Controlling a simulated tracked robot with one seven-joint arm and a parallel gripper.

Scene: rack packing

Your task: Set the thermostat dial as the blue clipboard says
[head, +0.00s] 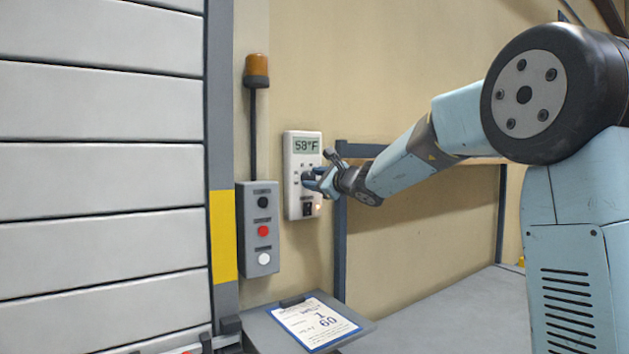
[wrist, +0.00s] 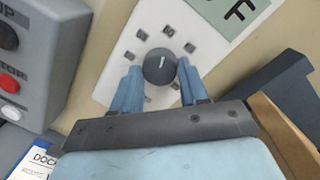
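The white thermostat (head: 292,190) hangs on the wall, and its display (head: 306,146) reads 58°F. Its dark round dial (wrist: 159,67) has a pale pointer mark and lies between my fingertips. My gripper (head: 318,180) is at the thermostat's face; in the wrist view its two blue fingers (wrist: 159,73) flank the dial on both sides, with no clear gap.
A grey control box (head: 259,229) with black, red and white buttons is left of the thermostat, under an amber lamp (head: 257,70). A roller door (head: 100,160) fills the left. A dark blue rack frame (head: 340,245) stands close to the thermostat's right.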

